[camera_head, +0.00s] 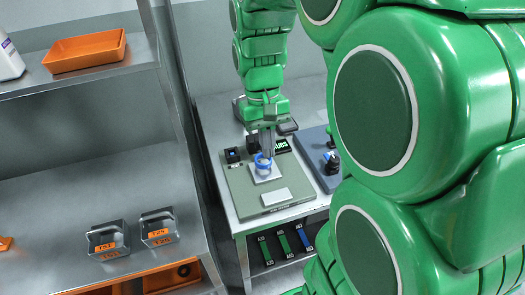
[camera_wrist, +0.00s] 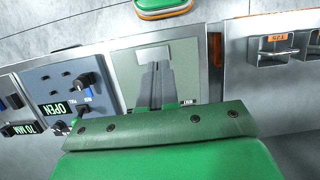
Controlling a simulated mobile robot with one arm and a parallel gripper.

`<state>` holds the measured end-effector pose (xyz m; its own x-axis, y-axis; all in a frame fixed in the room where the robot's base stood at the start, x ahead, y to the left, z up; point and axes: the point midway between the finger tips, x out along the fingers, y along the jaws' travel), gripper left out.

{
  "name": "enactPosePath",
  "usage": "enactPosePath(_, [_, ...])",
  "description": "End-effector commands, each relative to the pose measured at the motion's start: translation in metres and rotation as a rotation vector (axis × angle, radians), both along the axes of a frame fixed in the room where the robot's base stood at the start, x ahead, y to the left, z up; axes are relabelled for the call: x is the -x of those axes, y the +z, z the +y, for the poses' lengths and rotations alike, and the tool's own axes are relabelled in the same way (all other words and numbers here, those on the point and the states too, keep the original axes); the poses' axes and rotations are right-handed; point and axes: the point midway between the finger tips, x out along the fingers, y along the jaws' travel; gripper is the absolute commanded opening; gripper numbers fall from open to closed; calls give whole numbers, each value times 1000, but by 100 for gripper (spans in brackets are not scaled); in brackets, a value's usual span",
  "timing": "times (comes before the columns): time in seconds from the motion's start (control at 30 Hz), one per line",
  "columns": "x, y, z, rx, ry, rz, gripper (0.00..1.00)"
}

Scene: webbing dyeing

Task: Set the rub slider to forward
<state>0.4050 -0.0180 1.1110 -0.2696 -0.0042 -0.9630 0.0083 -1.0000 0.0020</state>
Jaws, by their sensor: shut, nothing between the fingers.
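A grey-green panel (camera_head: 245,203) sits on a metal bench in the head view. Contact cannot be told. In the wrist view the gripper (camera_wrist: 155,85) is over the same panel (camera_wrist: 122,72), hiding part of it.
A blue-grey panel with a black knob (camera_head: 332,162) is right of the green one; the wrist view shows its "OPEN" display (camera_wrist: 50,110). My green arm covers the right side.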

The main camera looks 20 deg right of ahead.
Motion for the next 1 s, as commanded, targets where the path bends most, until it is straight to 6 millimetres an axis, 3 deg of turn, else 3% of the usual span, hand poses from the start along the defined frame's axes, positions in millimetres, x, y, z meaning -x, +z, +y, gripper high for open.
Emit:
enactPosePath(0.57, [-84,-23,-14,-1,-3,54,0])
enactPosePath(1.0, [-140,-51,-27,-1,-7,94,0])
